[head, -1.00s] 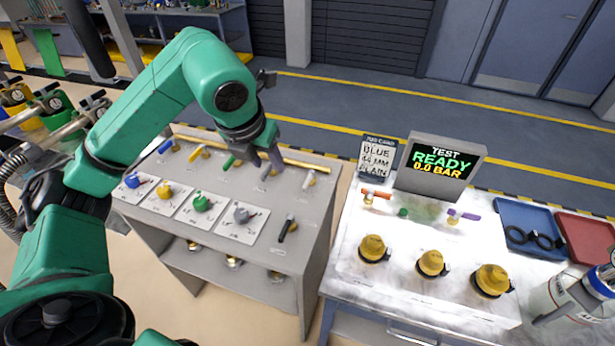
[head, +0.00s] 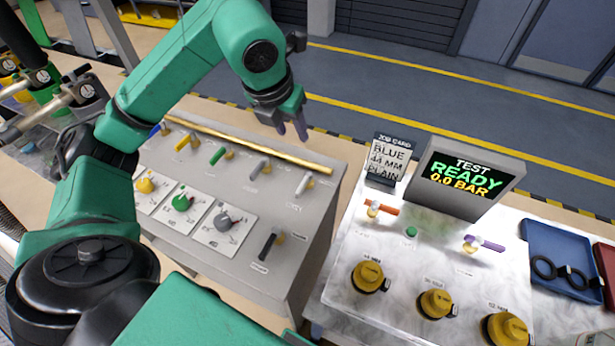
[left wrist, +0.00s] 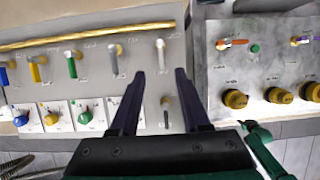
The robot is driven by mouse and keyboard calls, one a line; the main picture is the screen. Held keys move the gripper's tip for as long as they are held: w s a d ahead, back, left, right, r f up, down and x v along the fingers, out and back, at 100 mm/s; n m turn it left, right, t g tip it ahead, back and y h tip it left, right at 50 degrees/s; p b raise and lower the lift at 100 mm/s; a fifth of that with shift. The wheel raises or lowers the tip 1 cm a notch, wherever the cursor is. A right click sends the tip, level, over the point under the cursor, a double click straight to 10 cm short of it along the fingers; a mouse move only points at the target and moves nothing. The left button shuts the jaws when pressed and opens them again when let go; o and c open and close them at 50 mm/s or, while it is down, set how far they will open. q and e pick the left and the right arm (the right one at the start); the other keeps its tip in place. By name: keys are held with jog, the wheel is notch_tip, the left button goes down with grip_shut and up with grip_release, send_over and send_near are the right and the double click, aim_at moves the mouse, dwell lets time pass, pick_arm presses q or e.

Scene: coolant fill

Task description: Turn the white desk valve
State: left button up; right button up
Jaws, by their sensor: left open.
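The white desk valve (head: 303,184) is the rightmost of the row of handles by the brass pipe on the grey desk. It also shows in the left wrist view (left wrist: 161,54), upright in the picture, just beyond the fingertips and in line with the gap between them. My left gripper (head: 291,131) is open and empty, raised above the desk near the back edge. In the left wrist view its two dark fingers (left wrist: 160,75) are well apart, with no contact on the valve visible. My right gripper is in neither view.
Grey (head: 258,169), green (head: 217,155) and yellow (head: 184,143) handles stand left of the white one. A black handle (head: 268,244) is nearer the front. On the right are a marbled bench (head: 340,270) with yellow knobs and a test display (head: 463,178) reading READY, 0.0 BAR.

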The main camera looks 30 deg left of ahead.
pick_arm(q)
notch_tip(320, 180, down, 3)
jog(key=s+b, duration=0.2)
jog(key=b, duration=0.6)
send_near(304, 182)
jog(key=p+x, duration=0.3)
jog(key=x, duration=0.5)
jog(key=shift+f, duration=0.4)
grip_shut()
jog(key=shift+w+r, duration=0.1)
jog(key=shift+r, duration=0.05)
